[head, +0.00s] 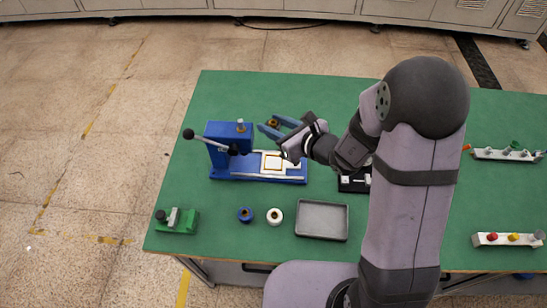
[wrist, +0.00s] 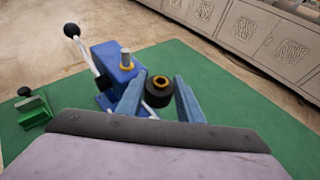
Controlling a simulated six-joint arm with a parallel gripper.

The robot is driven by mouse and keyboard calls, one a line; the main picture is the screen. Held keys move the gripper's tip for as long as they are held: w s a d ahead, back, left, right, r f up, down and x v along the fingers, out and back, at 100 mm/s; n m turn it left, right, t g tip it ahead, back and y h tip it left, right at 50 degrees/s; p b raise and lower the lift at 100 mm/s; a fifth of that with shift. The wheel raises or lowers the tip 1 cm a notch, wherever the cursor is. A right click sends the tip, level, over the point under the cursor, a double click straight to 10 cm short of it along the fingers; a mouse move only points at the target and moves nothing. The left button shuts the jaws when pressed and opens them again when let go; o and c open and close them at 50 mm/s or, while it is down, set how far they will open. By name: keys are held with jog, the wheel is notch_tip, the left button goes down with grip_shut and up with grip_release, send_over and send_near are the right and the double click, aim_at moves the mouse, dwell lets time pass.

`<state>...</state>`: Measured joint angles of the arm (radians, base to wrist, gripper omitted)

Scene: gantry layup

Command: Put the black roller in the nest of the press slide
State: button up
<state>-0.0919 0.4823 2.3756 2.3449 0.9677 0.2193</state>
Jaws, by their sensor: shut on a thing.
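The black roller (wrist: 159,92), with a brass-coloured bore, is between the blue fingers of my gripper (wrist: 160,98) in the wrist view. In the head view my gripper (head: 271,126) is shut on the roller (head: 272,122), which appears small and dark between the fingertips. The blue press (head: 231,148) stands at the left of the table with its lever out to the left. Its slide (head: 293,179) extends right, with a pale, yellow-edged nest area (head: 273,162). The roller appears above and beyond the slide; its height is hard to tell. The nest is hidden in the wrist view.
A blue roller (head: 245,214), a white roller (head: 274,216) and a grey tray (head: 321,234) are in front of the press. A green fixture (head: 178,222) is at the front left. A black fixture (head: 352,185) is partly behind my arm. The green table (head: 320,87) is clear at the back.

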jog(key=p, duration=0.2)
send_over(274, 163)
notch_tip(274, 163, down, 12)
jog(key=shift+w+a+r, duration=0.1)
jog(key=shift+r, duration=0.1)
jog(key=shift+f, duration=0.1)
jog(key=shift+f, duration=1.85)
jog(key=shift+f, duration=0.1)
jog(key=o, duration=1.1)
jog(key=shift+c, duration=0.2)
